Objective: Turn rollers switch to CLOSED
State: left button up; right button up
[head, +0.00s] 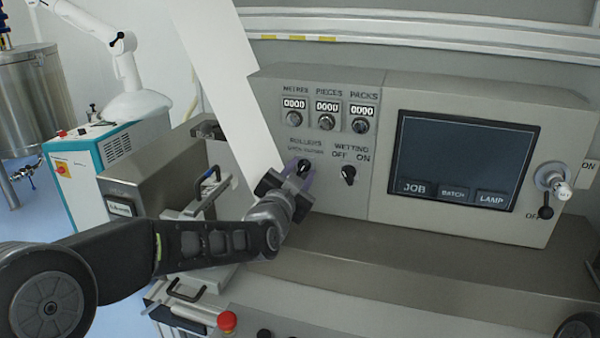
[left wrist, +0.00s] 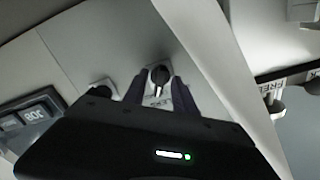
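The rollers switch (head: 304,167) is a small black knob on the grey control panel (head: 378,180), under the ROLLERS label. In the left wrist view the rollers switch (left wrist: 160,76) has a pale pointer line and sits between my two fingertips. My left gripper (head: 298,174) is at the panel with its fingers apart, one on either side of the knob; it also shows in the left wrist view (left wrist: 158,90). I cannot tell whether the fingers touch the knob. The small position lettering is partly covered and too small to read surely. My right gripper is not in view.
The wetting switch (head: 348,174) is just right of the rollers switch. Three counters with knobs sit above, and a dark screen (head: 464,160) is to the right. A white web (head: 228,80) runs down close left of the gripper. A red button (head: 227,321) is below.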

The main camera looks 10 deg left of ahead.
pick_arm(q)
jog(key=s+b, duration=0.1)
jog(key=s, duration=0.6)
jog(key=shift+s+a, duration=0.25)
jog(key=shift+s, duration=0.15)
